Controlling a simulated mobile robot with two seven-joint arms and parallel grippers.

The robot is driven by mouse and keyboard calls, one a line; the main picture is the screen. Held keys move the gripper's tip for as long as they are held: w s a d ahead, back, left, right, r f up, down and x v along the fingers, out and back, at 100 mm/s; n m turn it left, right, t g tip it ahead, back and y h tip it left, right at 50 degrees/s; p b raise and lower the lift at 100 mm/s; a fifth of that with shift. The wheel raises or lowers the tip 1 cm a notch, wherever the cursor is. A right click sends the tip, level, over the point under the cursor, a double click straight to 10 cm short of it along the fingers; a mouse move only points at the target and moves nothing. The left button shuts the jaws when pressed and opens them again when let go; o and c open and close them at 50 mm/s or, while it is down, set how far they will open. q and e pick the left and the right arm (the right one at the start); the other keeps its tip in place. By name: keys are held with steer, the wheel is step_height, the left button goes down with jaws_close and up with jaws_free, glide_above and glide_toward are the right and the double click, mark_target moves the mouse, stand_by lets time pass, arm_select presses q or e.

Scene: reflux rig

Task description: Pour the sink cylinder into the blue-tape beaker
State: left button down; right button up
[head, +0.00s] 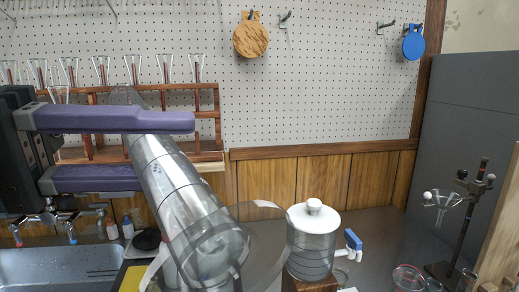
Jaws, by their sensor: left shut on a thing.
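My left gripper (165,150) comes in from the left with two purple fingers, shut on a large clear glass cylinder (178,185). The cylinder is tilted, running from upper left down to lower centre. No beaker with blue tape can be made out. My right gripper is not in view.
A metal sink (60,268) with taps lies lower left. A white-lidded jar (313,240) with a blue-handled tap stands right of the cylinder. A red-rimmed glass vessel (408,278) and a black stand (460,225) are at right. A wooden rack (208,155) with glassware stands behind.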

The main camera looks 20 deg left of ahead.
arm_select(q)
steer(key=d+f+b, duration=0.2)
steer(key=f+b, duration=1)
steer(key=f, duration=0.6)
steer(key=w+d+f+g+h+b, duration=0.1)
steer(key=d+f+b, duration=0.2)
steer(key=f+b, duration=0.9)
step_height(320, 180, down, 7)
steer(key=shift+d+f+b, duration=0.2)
steer(key=shift+b, duration=0.15)
steer(key=shift+r+n+h+p, duration=0.3)
steer(key=shift+r+n+p, duration=0.35)
steer(key=shift+r, duration=0.2)
stand_by(1.4)
steer(key=shift+a+r+n, duration=0.1)
steer(key=shift+r+n, duration=0.25)
steer(key=shift+r, duration=0.1)
